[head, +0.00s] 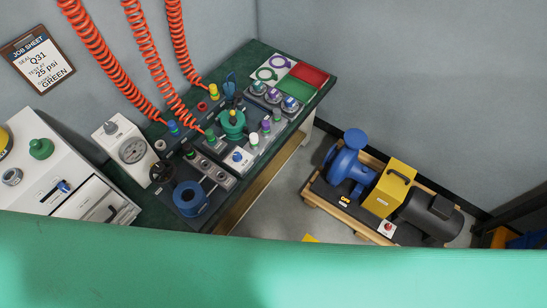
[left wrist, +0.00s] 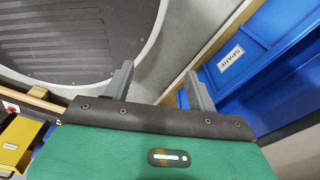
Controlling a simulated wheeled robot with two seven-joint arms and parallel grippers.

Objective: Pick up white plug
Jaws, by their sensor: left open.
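A small white plug (head: 254,141) stands on the dark green workbench (head: 321,79) in the head view, among several coloured plugs and fittings. A green plug sits to its left and a grey one to its upper right. My left gripper (left wrist: 160,88) shows only in the left wrist view, open and with nothing between its fingers. It is away from the bench, over the floor near a blue bin. My right gripper is in neither view.
Red coiled hoses (head: 143,60) hang over the bench's back. A white gauge box (head: 124,142) stands left of the plugs. A blue pump with a motor (head: 430,214) sits on a pallet at right. A blue bin (left wrist: 240,62) labelled SPARE lies right of my left gripper.

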